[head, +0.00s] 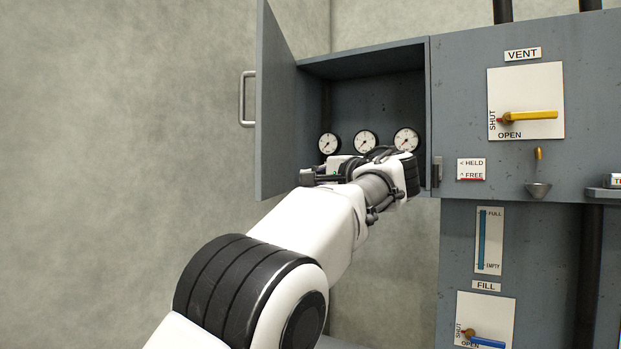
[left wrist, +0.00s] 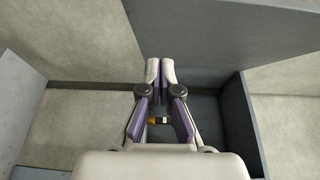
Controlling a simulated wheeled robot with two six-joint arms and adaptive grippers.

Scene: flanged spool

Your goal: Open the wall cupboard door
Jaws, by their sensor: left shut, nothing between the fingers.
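The wall cupboard (head: 375,90) stands open in the head view. Its grey door (head: 280,110) is swung out on the left side, its inner face towards the opening, with a metal handle (head: 247,98) on its outer side. My left arm reaches up from below to the front of the cupboard's lower opening. My left gripper (head: 328,174) is by the door's inner side; its fingers are partly hidden in the head view. In the left wrist view the fingers (left wrist: 160,72) are together and empty, in front of a grey panel (left wrist: 220,40). I cannot tell whether they touch it. My right gripper is not in view.
Three round gauges (head: 365,141) sit inside the cupboard. To the right are a VENT panel with a yellow lever (head: 530,117), a small HELD/FREE plate (head: 471,169), a funnel (head: 538,188) and a blue level gauge (head: 482,240). Left of the door is bare wall.

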